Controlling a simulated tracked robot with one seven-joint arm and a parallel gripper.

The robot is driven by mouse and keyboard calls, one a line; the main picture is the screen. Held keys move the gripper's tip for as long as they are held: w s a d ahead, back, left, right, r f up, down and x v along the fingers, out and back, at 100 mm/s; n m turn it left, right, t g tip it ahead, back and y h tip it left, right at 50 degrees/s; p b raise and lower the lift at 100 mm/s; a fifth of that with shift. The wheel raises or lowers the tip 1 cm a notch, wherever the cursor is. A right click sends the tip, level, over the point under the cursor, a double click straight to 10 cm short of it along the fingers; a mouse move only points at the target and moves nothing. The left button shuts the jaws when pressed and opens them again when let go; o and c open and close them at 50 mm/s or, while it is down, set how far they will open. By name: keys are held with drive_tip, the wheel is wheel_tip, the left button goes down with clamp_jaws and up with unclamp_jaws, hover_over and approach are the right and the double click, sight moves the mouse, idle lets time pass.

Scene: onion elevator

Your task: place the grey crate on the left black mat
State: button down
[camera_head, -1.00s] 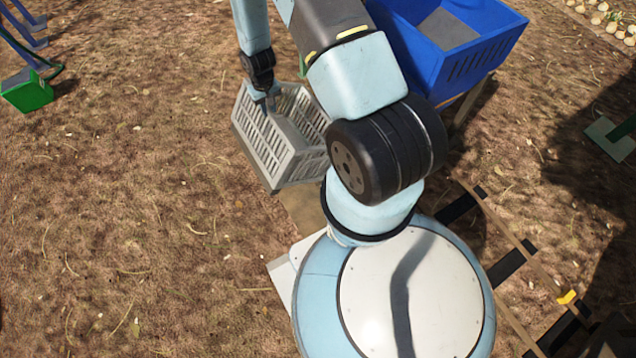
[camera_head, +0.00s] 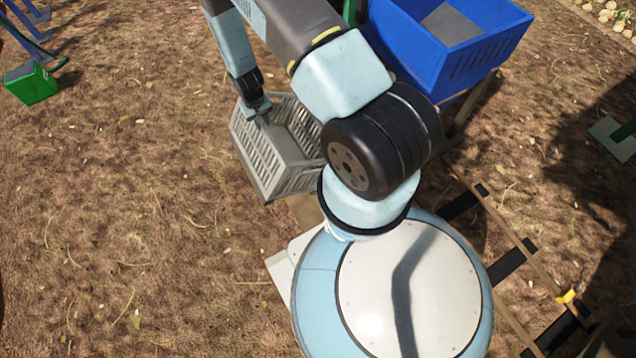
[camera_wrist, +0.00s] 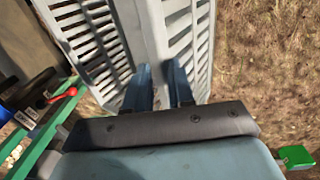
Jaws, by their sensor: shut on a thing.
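The grey crate (camera_head: 278,152) is a slatted, open-topped box left of centre in the head view, close in front of my base. My gripper (camera_head: 256,112) is shut on its upper edge on the near-left side. In the wrist view my two fingers (camera_wrist: 158,82) straddle the rim of the grey crate (camera_wrist: 180,30), with slatted walls on both sides. Its right side is partly hidden behind my arm in the head view. I cannot tell whether its base touches anything. Several black patches (camera_head: 508,265) lie between wooden rails at the lower right; I cannot tell which is the left mat.
A blue crate (camera_head: 470,55) sits on a stand at the upper right. A small green box (camera_head: 32,85) is at the far left. A green frame with a red knob (camera_wrist: 62,95) shows left in the wrist view. Leaf-strewn ground on the left is mostly clear.

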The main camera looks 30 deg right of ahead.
sight(260, 175)
drive_tip(key=shift+h, duration=0.5)
drive_tip(key=s+a+f, duration=0.1)
drive_tip(key=f, duration=0.1)
drive_tip(key=s+a+f, duration=0.2)
drive_tip(key=f, duration=0.1)
drive_tip(key=s+a+f, duration=0.1)
drive_tip(key=a+f, duration=0.1)
drive_tip(key=shift+s+a+f, duration=0.15)
drive_tip(key=shift+s+a, duration=0.05)
drive_tip(key=shift+s, duration=0.1)
drive_tip(key=shift+h, duration=0.6)
drive_tip(key=s+a+f, duration=0.1)
drive_tip(key=f, duration=0.1)
drive_tip(key=s+a+f, duration=0.1)
drive_tip(key=s+f, duration=0.3)
drive_tip(key=f, duration=0.1)
drive_tip(key=shift+s+a, duration=0.25)
drive_tip(key=shift+a, duration=0.15)
drive_tip(key=shift+s+f, duration=0.3)
drive_tip(key=shift+f, duration=0.1)
